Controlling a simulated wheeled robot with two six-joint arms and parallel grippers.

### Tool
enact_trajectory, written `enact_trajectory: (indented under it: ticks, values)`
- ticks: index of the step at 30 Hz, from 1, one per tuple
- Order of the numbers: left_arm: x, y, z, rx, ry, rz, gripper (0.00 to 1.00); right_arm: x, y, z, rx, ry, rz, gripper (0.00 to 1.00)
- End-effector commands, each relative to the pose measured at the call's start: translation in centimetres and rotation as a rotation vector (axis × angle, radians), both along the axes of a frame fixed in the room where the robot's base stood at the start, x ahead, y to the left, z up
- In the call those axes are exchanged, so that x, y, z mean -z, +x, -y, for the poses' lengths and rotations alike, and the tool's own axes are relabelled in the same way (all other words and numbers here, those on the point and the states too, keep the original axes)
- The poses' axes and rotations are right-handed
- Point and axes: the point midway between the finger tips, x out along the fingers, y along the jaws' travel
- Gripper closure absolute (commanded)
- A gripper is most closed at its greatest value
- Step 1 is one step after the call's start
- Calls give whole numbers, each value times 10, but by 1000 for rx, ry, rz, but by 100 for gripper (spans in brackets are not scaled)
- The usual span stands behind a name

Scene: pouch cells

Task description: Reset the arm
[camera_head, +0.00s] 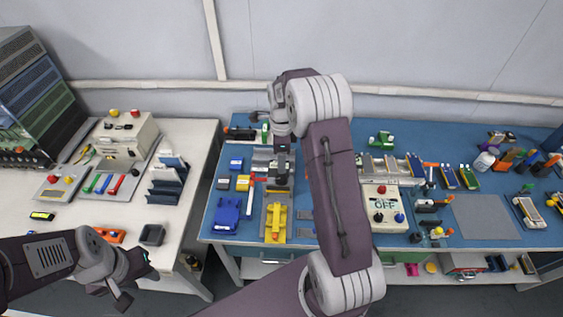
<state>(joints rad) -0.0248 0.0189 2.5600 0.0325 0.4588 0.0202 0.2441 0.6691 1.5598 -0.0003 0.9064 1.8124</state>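My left gripper (136,290) hangs in front of the white table at the lower left, over the floor and apart from the table. I see nothing held in it, but its finger gap is not clear. My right arm rises from the bottom middle, bends over the blue table and covers part of it. Its gripper (282,168) points down above a grey fixture on that table. Its fingertips are small and dark, so I cannot tell whether they are open or touch the fixture.
The white table (200,150) holds a white machine (122,135), a dark bin (152,234) and small tools. The blue table (350,150) holds a yellow clamp fixture (276,222), a control box (384,207) and several tools. A grey mat (485,217) lies bare at the right.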

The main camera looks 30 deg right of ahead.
Motion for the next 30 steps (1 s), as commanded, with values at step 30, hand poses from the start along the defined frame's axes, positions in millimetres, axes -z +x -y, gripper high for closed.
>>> enact_trajectory:
  ticks: [30]
  values:
    - [0,0,0,0,0,0,62,-24,-185,-112,-1539,-48,67,41]
